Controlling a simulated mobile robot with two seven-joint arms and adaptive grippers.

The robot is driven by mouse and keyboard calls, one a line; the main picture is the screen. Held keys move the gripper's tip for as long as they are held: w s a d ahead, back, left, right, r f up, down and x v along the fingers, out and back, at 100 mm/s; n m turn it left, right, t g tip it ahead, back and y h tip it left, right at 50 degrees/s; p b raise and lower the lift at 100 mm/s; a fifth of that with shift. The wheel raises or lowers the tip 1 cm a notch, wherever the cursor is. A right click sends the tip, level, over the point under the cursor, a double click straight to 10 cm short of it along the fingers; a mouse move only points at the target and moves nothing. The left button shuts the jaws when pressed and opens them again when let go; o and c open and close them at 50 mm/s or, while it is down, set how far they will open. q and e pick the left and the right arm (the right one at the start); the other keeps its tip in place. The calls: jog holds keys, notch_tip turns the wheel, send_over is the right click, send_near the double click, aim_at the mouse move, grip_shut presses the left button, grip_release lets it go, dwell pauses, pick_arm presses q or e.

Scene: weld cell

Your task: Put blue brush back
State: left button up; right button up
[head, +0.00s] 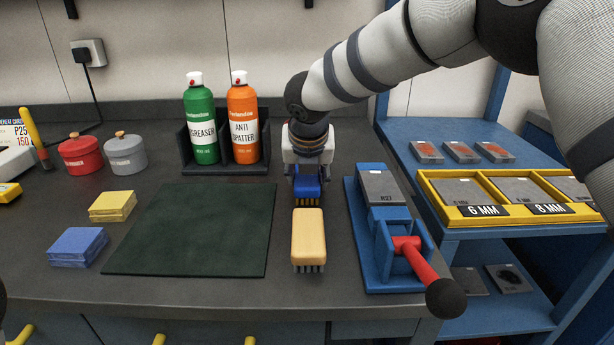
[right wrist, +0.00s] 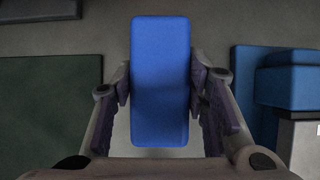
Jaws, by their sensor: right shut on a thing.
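The blue brush (head: 308,188) is upright with its bristles down, behind the yellow brush (head: 308,238) on the grey bench. My right gripper (head: 307,172) comes down over the blue brush from above and is shut on its sides. In the right wrist view the blue brush's flat back (right wrist: 160,82) fills the space between the two fingers. I cannot tell whether its bristles touch the bench. My left gripper is not in view.
A blue clamp fixture (head: 385,235) with a red lever stands close on the right. A dark green mat (head: 195,230) lies on the left. A rack (head: 228,168) with green and orange spray cans stands behind. A blue shelf unit (head: 420,180) with a yellow tray (head: 505,215) is at the right.

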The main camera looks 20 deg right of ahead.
jog(key=shift+f, duration=0.45)
jog(key=o, duration=0.7)
jog(key=shift+s+f, duration=0.1)
jog(key=o, duration=0.3)
jog(key=shift+f, duration=0.2)
jog(key=shift+r, duration=0.35)
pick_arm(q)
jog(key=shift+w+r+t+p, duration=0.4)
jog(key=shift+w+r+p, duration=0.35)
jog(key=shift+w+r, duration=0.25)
pick_arm(e)
jog(key=v, duration=1.2)
jog(key=shift+r, duration=0.4)
